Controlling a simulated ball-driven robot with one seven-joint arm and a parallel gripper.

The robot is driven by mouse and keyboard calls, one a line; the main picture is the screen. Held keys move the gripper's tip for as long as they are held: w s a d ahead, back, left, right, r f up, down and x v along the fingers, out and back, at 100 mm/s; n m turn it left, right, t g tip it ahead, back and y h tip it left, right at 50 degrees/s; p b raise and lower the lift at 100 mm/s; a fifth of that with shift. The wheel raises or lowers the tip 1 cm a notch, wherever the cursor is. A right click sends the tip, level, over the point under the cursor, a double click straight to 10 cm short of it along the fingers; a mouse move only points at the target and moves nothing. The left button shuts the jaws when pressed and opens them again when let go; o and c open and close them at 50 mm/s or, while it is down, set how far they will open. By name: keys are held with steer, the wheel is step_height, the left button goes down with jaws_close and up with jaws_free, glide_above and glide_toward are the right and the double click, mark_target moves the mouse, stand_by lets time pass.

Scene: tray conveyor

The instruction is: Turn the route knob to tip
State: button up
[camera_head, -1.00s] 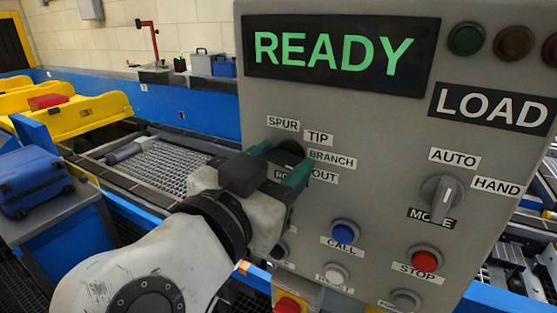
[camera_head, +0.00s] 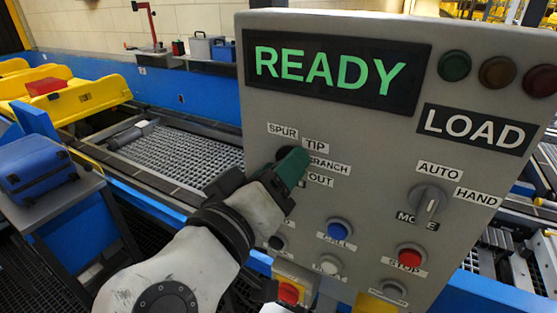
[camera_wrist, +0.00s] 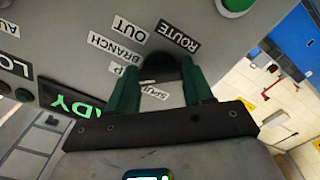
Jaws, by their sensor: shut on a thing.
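The route knob (camera_head: 286,152) is a dark round knob on the grey control panel (camera_head: 390,130), mostly hidden by my fingers in the head view. Labels SPUR, TIP (camera_head: 315,145), BRANCH and OUT stand around it; BRANCH is partly covered. My gripper (camera_head: 291,168) has green fingers and is shut on the knob. In the wrist view, the dark knob (camera_wrist: 160,67) sits between the two fingers of my gripper (camera_wrist: 161,80). The ROUTE label (camera_wrist: 178,37) is clear there, upside down. I cannot tell for sure which label the knob points at.
The panel also carries a MODE knob (camera_head: 428,203), a blue CALL button (camera_head: 340,230) and a red STOP button (camera_head: 411,255). The screen (camera_head: 335,70) reads READY. A blue suitcase (camera_head: 38,175) lies at the left, beside the conveyor (camera_head: 185,155).

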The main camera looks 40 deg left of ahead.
steer(key=shift+n, duration=0.6)
steer(key=shift+n+p, duration=0.3)
steer(key=o, duration=1)
steer(key=shift+o, duration=0.2)
steer(key=shift+s, duration=0.1)
steer(key=b+v, duration=0.3)
steer(key=v, duration=0.7)
steer(key=shift+s, duration=0.3)
steer(key=shift+d, duration=0.15)
